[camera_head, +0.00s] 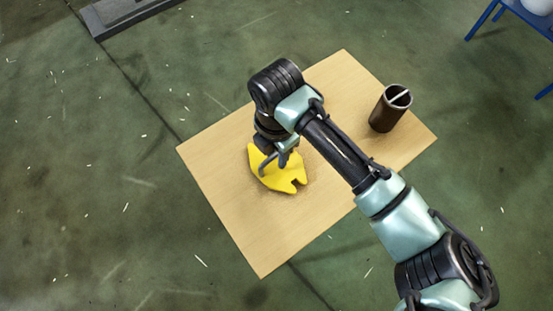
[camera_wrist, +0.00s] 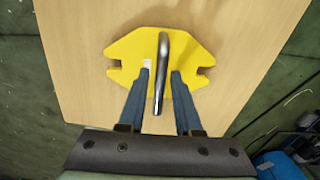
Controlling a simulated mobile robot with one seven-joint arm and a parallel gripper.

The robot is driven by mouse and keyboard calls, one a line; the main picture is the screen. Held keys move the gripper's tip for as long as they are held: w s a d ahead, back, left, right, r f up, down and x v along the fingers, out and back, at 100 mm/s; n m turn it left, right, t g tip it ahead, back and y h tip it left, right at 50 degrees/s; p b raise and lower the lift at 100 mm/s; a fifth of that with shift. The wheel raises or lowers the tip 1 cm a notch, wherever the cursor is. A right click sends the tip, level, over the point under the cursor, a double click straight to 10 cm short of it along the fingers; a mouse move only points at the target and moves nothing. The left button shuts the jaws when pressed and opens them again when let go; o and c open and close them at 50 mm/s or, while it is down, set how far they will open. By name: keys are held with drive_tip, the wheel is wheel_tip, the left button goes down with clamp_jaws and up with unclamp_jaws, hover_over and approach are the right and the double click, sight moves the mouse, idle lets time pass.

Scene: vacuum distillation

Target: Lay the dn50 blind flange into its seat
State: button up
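A yellow plate (camera_head: 277,179) with notched edges, apparently the dn50 blind flange, lies on the wooden tabletop (camera_head: 262,240). In the wrist view the yellow plate (camera_wrist: 130,48) has a notch on its left and right sides. A bent grey metal handle (camera_wrist: 162,60) rises from it toward the camera. My gripper (camera_head: 273,156) is over the plate; in the wrist view my gripper (camera_wrist: 162,72) is open, with one blue-grey finger on each side of the handle. Gaps show between fingers and handle. I cannot identify the seat.
A dark upright cylinder (camera_head: 390,108) with an open top and a light bar across it stands at the tabletop's right. The board's front left is clear. Blue legs of other furniture (camera_head: 482,20) show at top right, and a dark grey slab (camera_head: 128,14) lies at top left.

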clamp_jaws()
drive_tip(key=shift+w+r, duration=0.1)
idle(1.0)
